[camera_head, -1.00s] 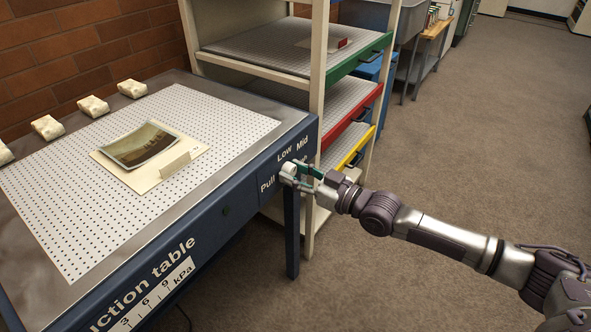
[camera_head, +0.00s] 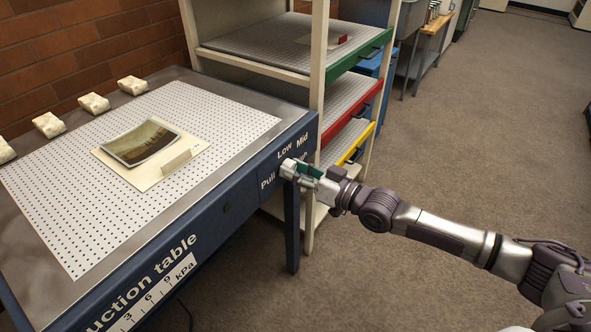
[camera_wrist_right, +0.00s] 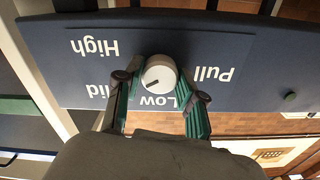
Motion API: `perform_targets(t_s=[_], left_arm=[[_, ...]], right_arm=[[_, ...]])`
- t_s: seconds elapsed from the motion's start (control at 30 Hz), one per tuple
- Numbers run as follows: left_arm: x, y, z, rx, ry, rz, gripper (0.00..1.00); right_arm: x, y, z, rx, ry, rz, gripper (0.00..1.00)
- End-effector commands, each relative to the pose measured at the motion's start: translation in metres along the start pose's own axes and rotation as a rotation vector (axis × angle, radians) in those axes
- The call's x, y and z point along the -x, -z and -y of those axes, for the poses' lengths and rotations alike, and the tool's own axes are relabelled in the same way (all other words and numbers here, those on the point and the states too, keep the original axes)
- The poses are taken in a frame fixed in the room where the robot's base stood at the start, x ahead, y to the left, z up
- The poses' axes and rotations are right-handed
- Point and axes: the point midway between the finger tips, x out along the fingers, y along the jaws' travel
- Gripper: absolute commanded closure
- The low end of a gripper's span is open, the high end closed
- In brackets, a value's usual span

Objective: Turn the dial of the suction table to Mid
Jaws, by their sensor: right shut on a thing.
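The suction table (camera_head: 235,190) has a white round dial (camera_head: 288,168) on its dark blue front panel. In the right wrist view the dial (camera_wrist_right: 160,74) shows upside down among the labels Pull, Low, Mid and High. Its dark mark points to the lower left there, roughly between Low and Mid. My right gripper (camera_head: 296,170) is shut on the dial, with one green-padded finger on each side, as the right wrist view (camera_wrist_right: 160,78) also shows. The fingers partly cover the Mid label. My left gripper is not in view.
A photograph on a cream mount (camera_head: 145,145) lies on the perforated table top. Several pale wrapped weights (camera_head: 94,103) line its back edge. A shelf rack (camera_head: 318,100) with coloured tray fronts stands close behind the dial corner. The floor at right is clear.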

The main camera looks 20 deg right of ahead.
Motion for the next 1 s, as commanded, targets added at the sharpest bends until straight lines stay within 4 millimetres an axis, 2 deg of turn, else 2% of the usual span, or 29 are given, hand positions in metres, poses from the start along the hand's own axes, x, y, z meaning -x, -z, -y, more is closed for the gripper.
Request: perform_targets(t_s=[0.03,0.07,0.2,0.5,0.63,0.77,1.0], left_arm=[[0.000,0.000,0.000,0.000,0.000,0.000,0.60],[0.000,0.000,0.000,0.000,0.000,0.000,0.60],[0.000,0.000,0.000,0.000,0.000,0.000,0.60],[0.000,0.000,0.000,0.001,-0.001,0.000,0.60],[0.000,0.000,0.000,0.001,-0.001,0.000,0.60],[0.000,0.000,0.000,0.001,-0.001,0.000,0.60],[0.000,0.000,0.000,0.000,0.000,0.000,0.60]], right_arm=[[0.000,-0.001,0.000,0.000,-0.001,0.001,0.96],[0.000,-0.001,0.000,0.000,-0.001,0.001,0.59],[0.000,-0.001,0.000,0.001,-0.001,0.001,0.36],[0.001,0.000,0.000,0.001,0.000,0.001,0.36],[0.010,-0.001,-0.001,0.000,-0.002,0.003,0.36],[0.032,-0.002,-0.001,0.002,-0.003,0.005,0.36],[0.085,-0.003,-0.001,0.001,-0.003,0.008,0.36]])
